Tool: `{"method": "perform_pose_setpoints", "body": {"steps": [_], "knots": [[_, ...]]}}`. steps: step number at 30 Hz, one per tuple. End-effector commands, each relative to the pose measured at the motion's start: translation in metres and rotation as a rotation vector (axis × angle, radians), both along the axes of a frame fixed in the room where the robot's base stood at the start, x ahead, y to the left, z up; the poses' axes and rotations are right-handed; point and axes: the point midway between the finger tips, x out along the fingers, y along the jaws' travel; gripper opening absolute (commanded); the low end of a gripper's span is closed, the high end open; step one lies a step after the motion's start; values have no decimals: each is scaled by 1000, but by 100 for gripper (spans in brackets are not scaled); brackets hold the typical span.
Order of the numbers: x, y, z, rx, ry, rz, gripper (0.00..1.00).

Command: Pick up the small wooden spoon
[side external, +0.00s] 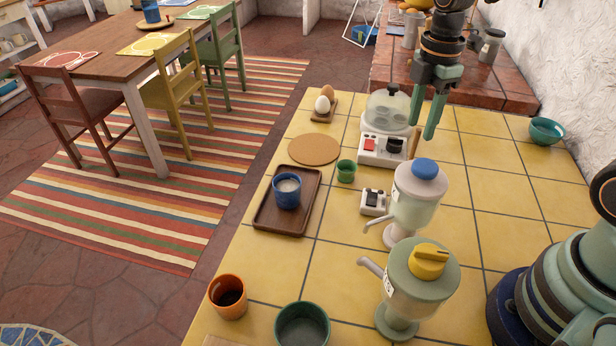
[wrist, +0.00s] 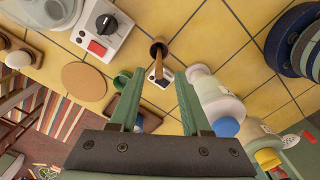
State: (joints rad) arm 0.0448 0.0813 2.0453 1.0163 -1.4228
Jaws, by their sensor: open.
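A slim light-wood piece, which looks like the small wooden spoon (side external: 415,141), stands upright beside the egg cooker in the side view, partly hidden. In the wrist view the spoon (wrist: 157,60) appears ahead of and between my fingertips, with a dark round brown part at its far end. I cannot tell whether that part is its bowl or a holder. My gripper (side external: 421,131) hangs fingers down above the counter near the spoon. In the wrist view my gripper (wrist: 157,74) is open, with nothing between its fingers.
The egg cooker (side external: 382,149) stands close to the left of my gripper. A small white switch box (side external: 373,202) and two dispensers (side external: 416,200) (side external: 408,290) are nearer the camera. A tray (side external: 262,215) with a blue cup lies left.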

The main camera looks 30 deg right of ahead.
Motion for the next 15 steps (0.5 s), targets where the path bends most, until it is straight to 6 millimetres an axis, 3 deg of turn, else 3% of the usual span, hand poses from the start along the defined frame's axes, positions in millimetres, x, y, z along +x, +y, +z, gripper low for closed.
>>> {"method": "perform_pose_setpoints", "body": {"steps": [4, 15], "knots": [[-1, 0, -25, 0, 4, -2, 47], [0, 0, -58, 0, 4, -3, 47]]}}
